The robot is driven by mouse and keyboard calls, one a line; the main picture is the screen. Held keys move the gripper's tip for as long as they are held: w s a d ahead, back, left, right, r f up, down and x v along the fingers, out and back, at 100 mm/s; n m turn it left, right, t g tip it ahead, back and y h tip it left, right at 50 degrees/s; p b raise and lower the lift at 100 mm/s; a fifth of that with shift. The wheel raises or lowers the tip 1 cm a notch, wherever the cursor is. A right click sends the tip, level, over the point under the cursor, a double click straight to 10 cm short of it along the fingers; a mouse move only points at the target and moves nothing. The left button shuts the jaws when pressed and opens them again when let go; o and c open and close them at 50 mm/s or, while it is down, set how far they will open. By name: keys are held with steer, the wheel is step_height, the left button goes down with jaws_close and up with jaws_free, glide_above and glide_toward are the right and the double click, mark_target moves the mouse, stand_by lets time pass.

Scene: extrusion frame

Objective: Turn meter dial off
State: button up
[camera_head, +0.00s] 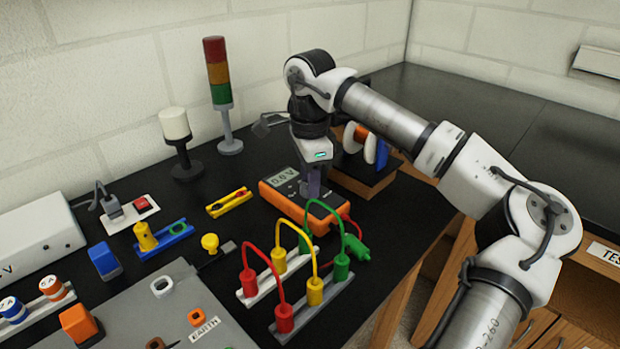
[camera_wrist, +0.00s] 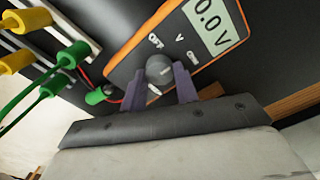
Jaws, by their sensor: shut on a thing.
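The orange meter (camera_head: 290,204) lies on the black bench, and its screen reads 0.0 V. It also shows in the wrist view (camera_wrist: 128,66), with its grey round dial (camera_wrist: 159,69) below the screen. The words OFF, V and a third position are printed around the dial. My gripper (camera_head: 313,190) points down at the meter's face. In the wrist view its two purple fingers (camera_wrist: 162,84) are shut on the dial, one on each side. A white mark shows near the dial's lower edge. In the head view the dial is hidden behind my fingers.
Red, yellow and green leads (camera_head: 312,235) arch over terminal strips in front of the meter. A green plug (camera_head: 356,247) sits close by at its right. A wooden block (camera_head: 362,182) stands behind the meter. A signal tower (camera_head: 219,95) stands at the back.

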steer(key=n, duration=1.2)
steer(key=shift+w+a+p, duration=0.1)
steer(key=shift+p, duration=0.25)
stand_by(0.4)
steer(key=o, duration=1)
steer(key=shift+r, duration=0.1)
step_height(320, 180, up, 14)
steer(key=shift+f, duration=0.2)
